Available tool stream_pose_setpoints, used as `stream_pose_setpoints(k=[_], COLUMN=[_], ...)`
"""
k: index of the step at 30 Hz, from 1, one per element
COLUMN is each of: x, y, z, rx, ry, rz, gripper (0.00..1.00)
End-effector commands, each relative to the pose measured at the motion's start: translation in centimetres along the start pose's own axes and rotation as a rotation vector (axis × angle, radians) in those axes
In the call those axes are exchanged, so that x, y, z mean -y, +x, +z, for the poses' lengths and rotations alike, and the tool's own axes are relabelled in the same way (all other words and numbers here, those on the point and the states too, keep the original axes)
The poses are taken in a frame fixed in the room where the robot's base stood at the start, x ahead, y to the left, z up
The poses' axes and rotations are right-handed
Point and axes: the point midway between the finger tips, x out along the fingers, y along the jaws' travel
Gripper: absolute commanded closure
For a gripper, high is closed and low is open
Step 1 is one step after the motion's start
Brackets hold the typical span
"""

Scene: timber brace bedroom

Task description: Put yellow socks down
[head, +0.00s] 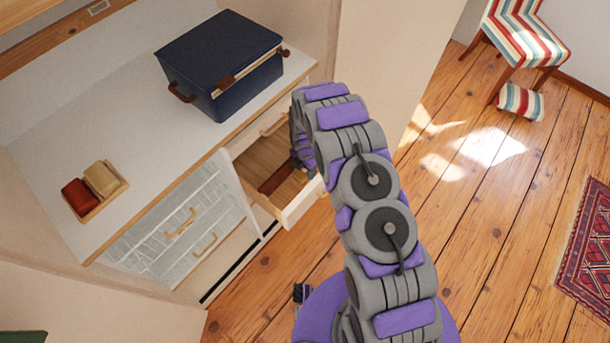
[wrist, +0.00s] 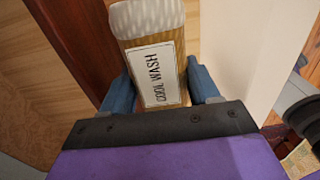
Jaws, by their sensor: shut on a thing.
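The yellow socks (wrist: 187,72) are a mustard ribbed bundle with a pale end and a white "COOL WASH" label, in the wrist view. My gripper (wrist: 160,88) is shut on them, a blue finger on each side. In the head view my arm reaches to the open drawer (head: 302,205), and my gripper and the socks are largely hidden behind the arm. In the wrist view the socks are between a red-brown strip (wrist: 88,35) and a pale panel (wrist: 238,50). I cannot tell whether they touch the drawer floor.
A dark blue box (head: 215,60) and a small wooden tray (head: 105,207) with red and tan bundles stand on the white counter (head: 60,125). A glass-like drawer front (head: 165,240) is left of the open drawer. A striped chair (head: 525,40) and a rug (head: 590,255) are right.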

Motion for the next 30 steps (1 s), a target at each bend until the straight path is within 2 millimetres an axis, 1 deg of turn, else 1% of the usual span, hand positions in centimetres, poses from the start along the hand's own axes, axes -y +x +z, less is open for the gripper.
stream_pose_setpoints(k=[1,5,12,15,23,24,30], x=[0.0,0.1,0.1,-0.1,0.0,0.0,0.0], y=[0.5,1.3,4.5,4.9,4.9,5.0,4.9], z=[0.1,0.1,-0.1,0.0,0.0,0.0,0.1], rx=[0.0,0.0,0.0,0.002,0.002,0.002,0.001], ry=[0.001,0.002,0.001,0.002,0.002,0.002,0.002], rz=[0.001,0.003,0.0,0.001,0.002,0.002,0.002], gripper=[0.75,0.75,0.75,0.75,0.75,0.37,0.18])
